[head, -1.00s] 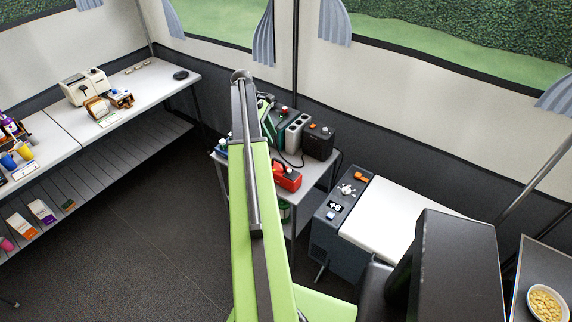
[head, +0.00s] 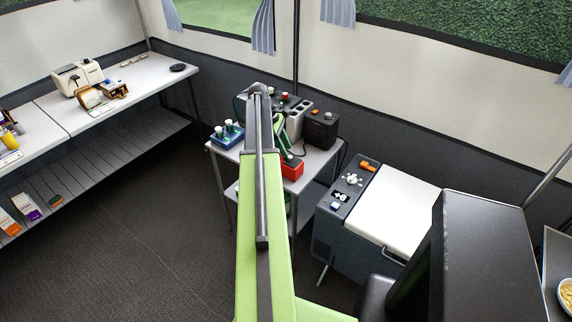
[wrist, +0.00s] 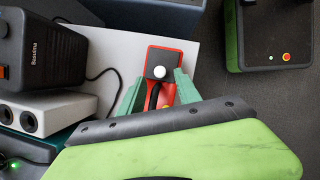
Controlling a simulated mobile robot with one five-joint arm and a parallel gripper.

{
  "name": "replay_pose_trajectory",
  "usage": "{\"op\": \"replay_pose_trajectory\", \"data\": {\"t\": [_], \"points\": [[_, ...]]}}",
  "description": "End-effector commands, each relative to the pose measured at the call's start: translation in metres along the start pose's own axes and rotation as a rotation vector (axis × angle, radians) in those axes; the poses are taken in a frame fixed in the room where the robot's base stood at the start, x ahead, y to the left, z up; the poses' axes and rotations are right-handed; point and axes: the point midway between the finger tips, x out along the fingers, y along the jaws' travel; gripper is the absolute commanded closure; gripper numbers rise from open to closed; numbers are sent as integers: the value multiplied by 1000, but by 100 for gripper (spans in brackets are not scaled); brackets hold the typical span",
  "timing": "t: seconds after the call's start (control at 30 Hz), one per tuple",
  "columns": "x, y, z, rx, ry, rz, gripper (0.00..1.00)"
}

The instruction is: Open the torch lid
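A red, box-like thing with a black top, which I take to be the torch, stands on the small grey table. In the wrist view the torch (wrist: 172,54) shows its black face, a round white knob and a dark handle-like bar below. In the head view its red body (head: 292,171) is partly covered by my arm. My gripper (wrist: 160,78) has its two teal fingers apart, one on each side of the torch's lower part. I cannot tell whether they touch it. My green and black wrist link hides the torch's lower end.
A black box (head: 320,128) and a grey two-socket block (head: 298,118) stand close behind the torch. A blue item with white knobs (head: 228,134) is at the table's left. A dark cabinet with a white top (head: 395,213) stands to the right. The floor at left is clear.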

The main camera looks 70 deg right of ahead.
Motion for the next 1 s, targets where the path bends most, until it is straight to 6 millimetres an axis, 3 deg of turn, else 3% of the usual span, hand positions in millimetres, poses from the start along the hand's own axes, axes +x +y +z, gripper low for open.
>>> {"op": "replay_pose_trajectory", "data": {"t": [0.03,0.1,0.4,0.7,0.87,0.9,1.0], "points": [[16,0,-3,1,0,0,60],[22,0,-2,1,0,0,60],[21,0,1,1,0,0,60],[21,0,1,1,0,-1,99],[22,0,1,1,1,-1,100],[21,-19,0,-1,1,0,100],[21,-5,0,0,4,0,100]]}}
